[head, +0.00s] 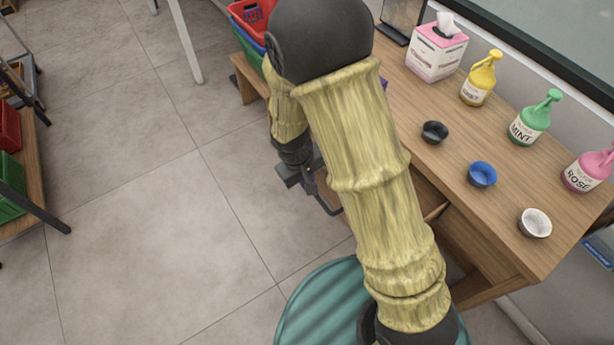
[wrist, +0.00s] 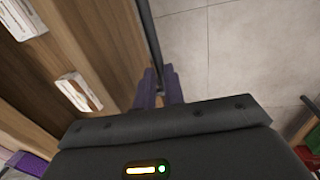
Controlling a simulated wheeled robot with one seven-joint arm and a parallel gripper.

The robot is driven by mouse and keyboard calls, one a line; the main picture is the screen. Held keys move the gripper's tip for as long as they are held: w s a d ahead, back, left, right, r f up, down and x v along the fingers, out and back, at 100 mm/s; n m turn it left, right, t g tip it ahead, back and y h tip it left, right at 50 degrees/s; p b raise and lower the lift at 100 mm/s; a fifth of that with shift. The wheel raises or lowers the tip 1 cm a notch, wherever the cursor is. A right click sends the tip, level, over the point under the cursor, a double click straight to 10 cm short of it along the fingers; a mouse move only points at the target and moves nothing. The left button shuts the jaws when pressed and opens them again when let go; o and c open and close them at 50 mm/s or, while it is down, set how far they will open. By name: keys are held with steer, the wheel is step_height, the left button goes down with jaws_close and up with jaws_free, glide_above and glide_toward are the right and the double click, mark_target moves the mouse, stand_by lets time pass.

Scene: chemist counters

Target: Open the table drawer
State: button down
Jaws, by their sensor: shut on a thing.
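The wooden table (head: 465,165) stands at the right in the head view. Its drawer (head: 432,205) stands out from the table, partly hidden behind my arm. In the wrist view the open drawer (wrist: 118,40) shows at the left, with white boxes (wrist: 77,92) lying inside. A dark bar handle (wrist: 149,35) runs along the outside of its front. My gripper (wrist: 159,88) is shut on this handle, with its purple fingers on either side of the bar. In the head view my gripper is mostly hidden by my arm.
A black bowl (head: 435,132), a blue bowl (head: 482,174), a white bowl (head: 535,223), several pump bottles (head: 529,122) and a tissue box (head: 437,52) stand on the tabletop. A green ribbed stool (head: 320,305) is near the front. The tiled floor (head: 150,200) at left is clear.

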steer(key=shift+a, duration=0.15)
steer(key=c, duration=1.5)
jaws_free()
steer(key=a+r, duration=0.1)
steer(key=r, duration=0.4)
steer(key=s+r, duration=0.1)
steer(key=r, duration=0.5)
steer(key=s+a+r+p, duration=0.1)
steer(key=r, duration=0.5)
steer(key=shift+a, duration=0.3)
